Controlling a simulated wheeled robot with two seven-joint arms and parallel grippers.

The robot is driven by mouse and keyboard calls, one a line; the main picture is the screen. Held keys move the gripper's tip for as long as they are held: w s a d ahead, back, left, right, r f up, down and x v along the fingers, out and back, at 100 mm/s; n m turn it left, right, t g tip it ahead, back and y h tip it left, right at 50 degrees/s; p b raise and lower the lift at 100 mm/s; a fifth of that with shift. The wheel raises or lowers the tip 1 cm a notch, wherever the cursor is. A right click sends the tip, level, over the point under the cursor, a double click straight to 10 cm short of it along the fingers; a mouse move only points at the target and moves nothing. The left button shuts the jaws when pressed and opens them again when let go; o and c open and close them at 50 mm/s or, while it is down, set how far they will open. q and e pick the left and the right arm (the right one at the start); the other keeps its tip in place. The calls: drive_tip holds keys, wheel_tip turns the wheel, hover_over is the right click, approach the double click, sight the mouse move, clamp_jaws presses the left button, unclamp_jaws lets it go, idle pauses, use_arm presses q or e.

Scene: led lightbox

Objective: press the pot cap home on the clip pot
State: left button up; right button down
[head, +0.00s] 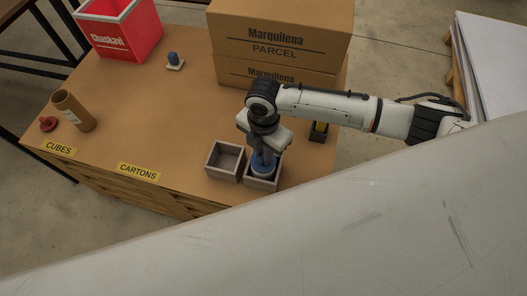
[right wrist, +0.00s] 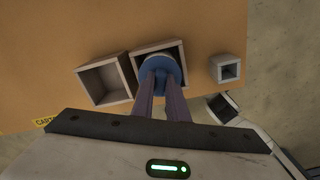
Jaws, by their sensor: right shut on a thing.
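My right gripper (head: 264,158) points down over the right one of two open grey boxes and is shut on a blue round piece (head: 262,170), which looks like the pot cap. In the right wrist view, the fingers (right wrist: 161,88) meet the blue disc (right wrist: 160,66) over that right box (right wrist: 179,46). A pale edge shows at the disc's far side. It may be the clip pot, but the disc and fingers hide most of it, and I cannot tell whether the cap is seated. My left gripper is not in view.
The left grey box (head: 224,160) is empty, close beside the right one. Marquilena cartons (head: 280,35) stand behind.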

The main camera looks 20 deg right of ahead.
drive_tip(key=shift+f+b, duration=0.35)
drive_tip(key=shift+f, duration=0.35)
drive_tip(key=c, duration=1.7)
unclamp_jaws()
drive_tip(key=shift+o, duration=0.2)
drive_tip(key=shift+r, duration=0.1)
wheel_tip(320, 180, up, 10)
drive_tip(key=shift+r, duration=0.15)
